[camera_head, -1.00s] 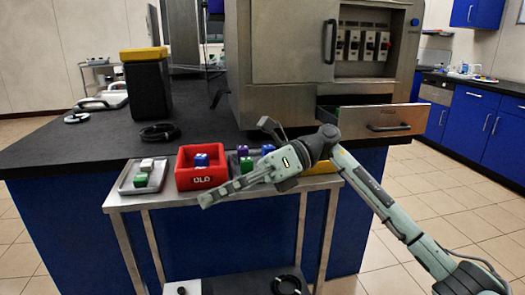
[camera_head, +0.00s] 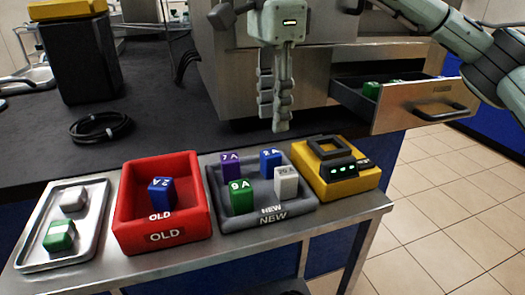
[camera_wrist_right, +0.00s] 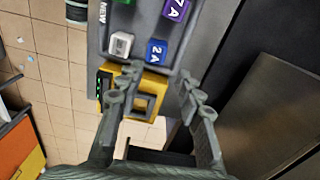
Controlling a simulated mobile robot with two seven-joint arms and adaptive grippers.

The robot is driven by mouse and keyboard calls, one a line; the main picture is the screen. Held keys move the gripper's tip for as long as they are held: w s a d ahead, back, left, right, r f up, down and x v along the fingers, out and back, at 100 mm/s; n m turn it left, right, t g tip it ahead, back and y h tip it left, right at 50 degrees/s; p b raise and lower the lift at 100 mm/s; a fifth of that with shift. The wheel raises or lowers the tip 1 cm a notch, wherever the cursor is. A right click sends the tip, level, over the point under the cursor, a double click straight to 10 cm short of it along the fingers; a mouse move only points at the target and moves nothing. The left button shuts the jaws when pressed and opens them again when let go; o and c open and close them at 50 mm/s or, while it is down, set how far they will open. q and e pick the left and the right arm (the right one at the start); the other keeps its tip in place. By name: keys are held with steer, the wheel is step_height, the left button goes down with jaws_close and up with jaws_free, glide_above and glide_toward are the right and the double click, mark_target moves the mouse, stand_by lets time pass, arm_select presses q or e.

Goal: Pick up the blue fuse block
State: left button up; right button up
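One blue fuse block marked 2A (camera_head: 270,161) stands in the grey NEW tray (camera_head: 262,222), at its back. It also shows in the right wrist view (camera_wrist_right: 156,52), just beyond the fingertips. Another blue block marked 2A (camera_head: 161,193) sits in the red OLD bin (camera_head: 165,237). My right gripper (camera_head: 279,128) points down, above and behind the NEW tray, apart from the blocks. In the right wrist view its fingers (camera_wrist_right: 157,78) are spread with nothing between them. My left gripper is not in view.
Purple (camera_head: 230,165), green (camera_head: 241,196) and white (camera_head: 286,182) blocks stand close around the blue one in the NEW tray. A yellow device (camera_head: 345,182) is at right. A metal tray (camera_head: 38,255) holds two blocks at left. An open drawer (camera_head: 420,105) juts out behind.

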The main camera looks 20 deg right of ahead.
mark_target(271, 153)
steer(key=f, duration=0.7)
steer(key=shift+s+a+f, duration=0.2)
steer(key=shift+s+a, duration=0.05)
steer(key=shift+s, duration=0.15)
jaws_close()
